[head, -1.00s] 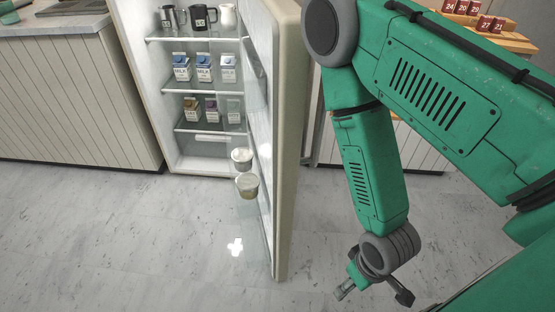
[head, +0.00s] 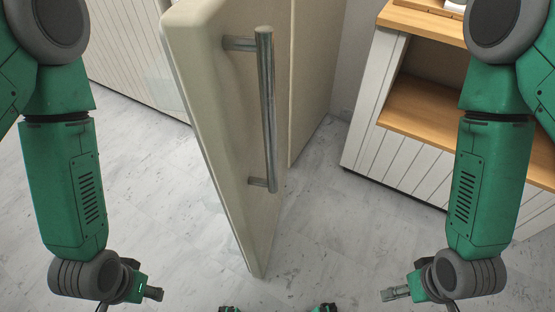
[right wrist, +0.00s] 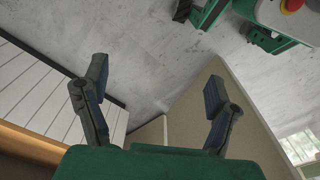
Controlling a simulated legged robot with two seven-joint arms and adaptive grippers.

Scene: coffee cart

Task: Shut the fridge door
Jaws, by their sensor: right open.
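The cream fridge door (head: 215,130) stands open in the middle of the head view, seen at its edge and outer face. Its vertical metal bar handle (head: 266,110) is on the face turned to the right. My left gripper (head: 128,300) is open and empty, low on the left of the door. My right gripper (head: 424,300) is open and empty, low on the right of the door, apart from it. In the right wrist view both fingers of the right gripper (right wrist: 155,82) are spread with nothing between them. The fridge's inside is hidden behind the door.
A white slatted counter with wooden shelves (head: 420,120) stands to the right of the fridge. Another slatted cabinet (head: 125,45) is at the back left. The marble floor (head: 330,230) between the door and the right counter is clear.

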